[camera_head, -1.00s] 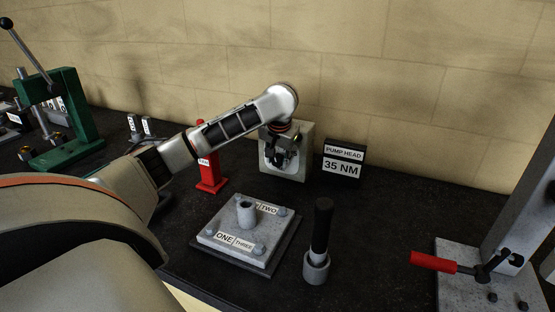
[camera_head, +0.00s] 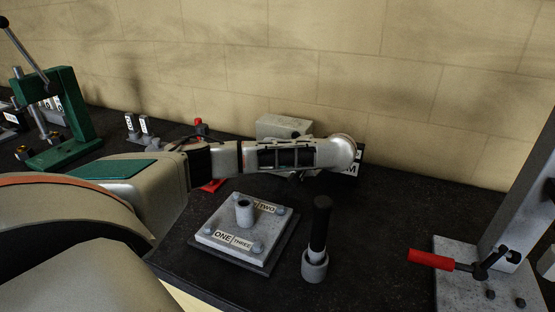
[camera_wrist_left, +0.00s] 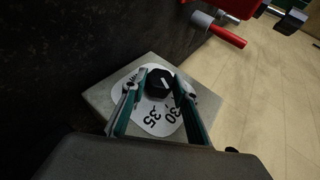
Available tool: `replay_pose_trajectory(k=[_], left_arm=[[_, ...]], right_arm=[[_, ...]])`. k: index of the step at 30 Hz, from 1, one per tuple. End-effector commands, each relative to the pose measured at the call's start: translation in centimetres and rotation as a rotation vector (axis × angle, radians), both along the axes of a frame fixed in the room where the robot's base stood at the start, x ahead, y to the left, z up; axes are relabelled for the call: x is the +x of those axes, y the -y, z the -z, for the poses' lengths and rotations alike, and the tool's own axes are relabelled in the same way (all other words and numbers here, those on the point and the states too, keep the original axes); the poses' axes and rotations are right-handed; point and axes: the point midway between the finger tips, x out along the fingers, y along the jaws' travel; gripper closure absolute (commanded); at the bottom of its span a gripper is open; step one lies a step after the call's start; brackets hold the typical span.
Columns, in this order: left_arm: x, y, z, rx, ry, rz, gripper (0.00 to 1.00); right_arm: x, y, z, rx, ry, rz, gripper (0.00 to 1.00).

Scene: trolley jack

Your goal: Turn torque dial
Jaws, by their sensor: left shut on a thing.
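The torque dial is a black knob (camera_wrist_left: 158,83) with a white mark, on a white dial plate (camera_wrist_left: 150,122) printed 35 and 30, in the left wrist view. The plate sits on a grey box, whose top (camera_head: 284,126) shows behind my left arm in the head view. My left gripper (camera_wrist_left: 160,78) is shut on the knob, with one finger on each side. I cannot tell which number the mark points at. The gripper and dial are hidden behind my arm in the head view. My right gripper is not in view.
A sign (camera_head: 350,170) is mostly covered by my left wrist. A plate with bolts (camera_head: 225,222) and a black-handled tool (camera_head: 320,230) stand in front. A red thing (camera_head: 213,186) stands left of the box. A green press (camera_head: 70,115) is at far left.

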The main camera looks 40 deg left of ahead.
Motion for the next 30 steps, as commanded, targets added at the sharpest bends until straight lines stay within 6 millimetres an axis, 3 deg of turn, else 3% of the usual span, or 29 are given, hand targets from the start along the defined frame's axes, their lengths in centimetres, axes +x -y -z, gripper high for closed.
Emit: replay_pose_trajectory(k=[30], left_arm=[[0.24, 0.17, 0.36, 0.517, -0.157, 0.000, 0.93]], right_arm=[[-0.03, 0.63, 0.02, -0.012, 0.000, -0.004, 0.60]])
